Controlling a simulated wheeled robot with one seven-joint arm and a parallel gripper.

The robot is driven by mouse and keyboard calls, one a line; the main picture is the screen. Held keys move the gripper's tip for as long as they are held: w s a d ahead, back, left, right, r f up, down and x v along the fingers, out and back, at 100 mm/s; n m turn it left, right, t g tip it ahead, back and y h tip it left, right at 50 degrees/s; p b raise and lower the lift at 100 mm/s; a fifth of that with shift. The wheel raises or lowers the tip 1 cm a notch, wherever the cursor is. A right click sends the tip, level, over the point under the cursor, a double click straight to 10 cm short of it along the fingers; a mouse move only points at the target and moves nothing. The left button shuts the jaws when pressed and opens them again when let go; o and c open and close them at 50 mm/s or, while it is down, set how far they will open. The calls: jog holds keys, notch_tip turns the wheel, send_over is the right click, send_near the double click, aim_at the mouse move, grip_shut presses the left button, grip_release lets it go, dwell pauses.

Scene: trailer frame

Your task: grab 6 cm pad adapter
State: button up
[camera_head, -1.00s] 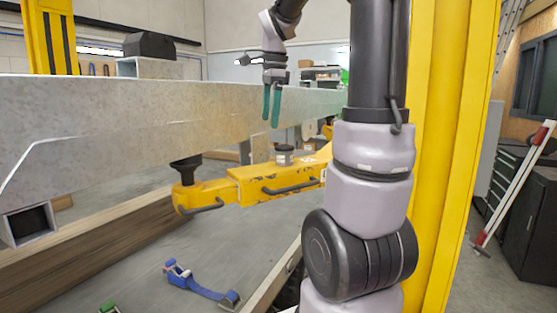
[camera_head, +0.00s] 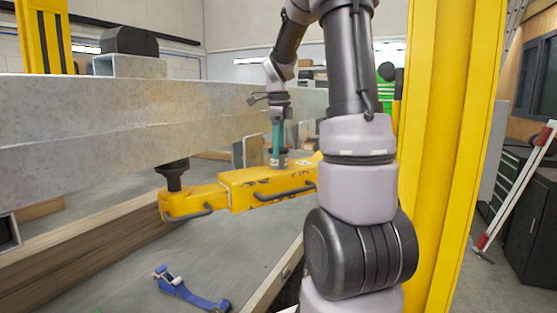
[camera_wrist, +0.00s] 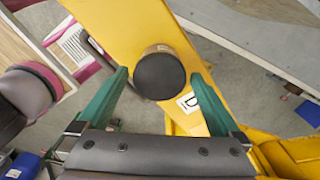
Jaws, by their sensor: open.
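The pad adapter (camera_wrist: 160,75) is a short round piece with a dark top. It stands on the yellow lift arm (camera_head: 243,193). In the head view the adapter (camera_head: 278,161) shows just at the green fingertips. My gripper (camera_wrist: 160,85) is open, with one green finger on each side of the adapter in the wrist view. I cannot tell whether the fingers touch it. In the head view my gripper (camera_head: 278,152) points down over the arm. The adapter's lower side is partly hidden.
A long grey trailer beam (camera_head: 120,120) runs behind and above the yellow arm. A black pad (camera_head: 172,175) stands at the arm's left end under the beam. A yellow post (camera_head: 450,160) rises at the right.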

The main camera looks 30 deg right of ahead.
notch_tip(320, 180, down, 2)
jog(key=shift+f, duration=0.1)
grip_shut()
